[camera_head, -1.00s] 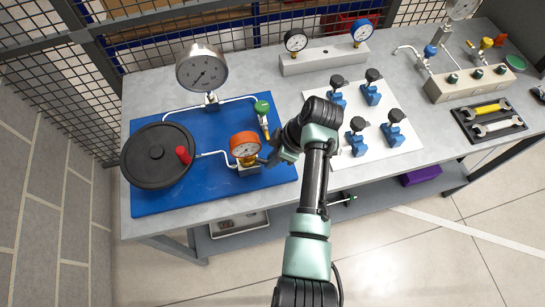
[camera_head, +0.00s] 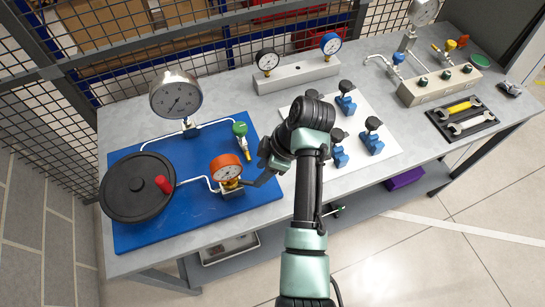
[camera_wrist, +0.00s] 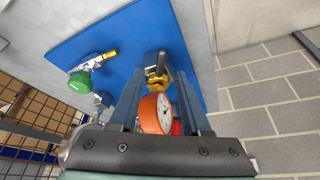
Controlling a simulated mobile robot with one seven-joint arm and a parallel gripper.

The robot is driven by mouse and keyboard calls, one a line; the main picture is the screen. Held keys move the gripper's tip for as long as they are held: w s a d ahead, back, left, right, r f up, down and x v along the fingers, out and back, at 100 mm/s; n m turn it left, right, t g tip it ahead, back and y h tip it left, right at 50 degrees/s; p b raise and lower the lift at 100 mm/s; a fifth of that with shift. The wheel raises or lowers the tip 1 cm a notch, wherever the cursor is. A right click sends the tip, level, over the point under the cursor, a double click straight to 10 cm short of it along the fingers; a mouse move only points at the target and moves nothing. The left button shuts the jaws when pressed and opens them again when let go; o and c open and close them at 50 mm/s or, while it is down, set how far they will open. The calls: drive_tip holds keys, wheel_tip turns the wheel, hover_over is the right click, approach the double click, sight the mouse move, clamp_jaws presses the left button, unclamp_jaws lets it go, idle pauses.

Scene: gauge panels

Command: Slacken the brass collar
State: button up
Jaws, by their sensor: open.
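The brass collar (camera_head: 232,184) sits under a small orange gauge (camera_head: 226,168) on a grey block on the blue board. In the wrist view the collar (camera_wrist: 157,84) shows as a yellow brass fitting just past the orange gauge (camera_wrist: 156,112), which partly hides it. My gripper (camera_head: 259,181) is at the right of the collar, low over the board. In the wrist view my gripper (camera_wrist: 156,76) is open, with its two fingers on either side of the gauge and collar. I cannot tell whether the fingers touch the collar.
A black handwheel (camera_head: 137,187) with a red knob and a large grey gauge (camera_head: 176,97) stand to the left. A green-handled valve (camera_head: 240,130) is just behind the collar. Blue valves (camera_head: 372,137) stand on a white plate to the right.

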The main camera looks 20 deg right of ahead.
drive_tip(key=p+v, duration=0.1)
drive_tip(key=v, duration=0.7)
drive_tip(key=shift+r, duration=0.2)
drive_tip(key=shift+d, duration=0.1)
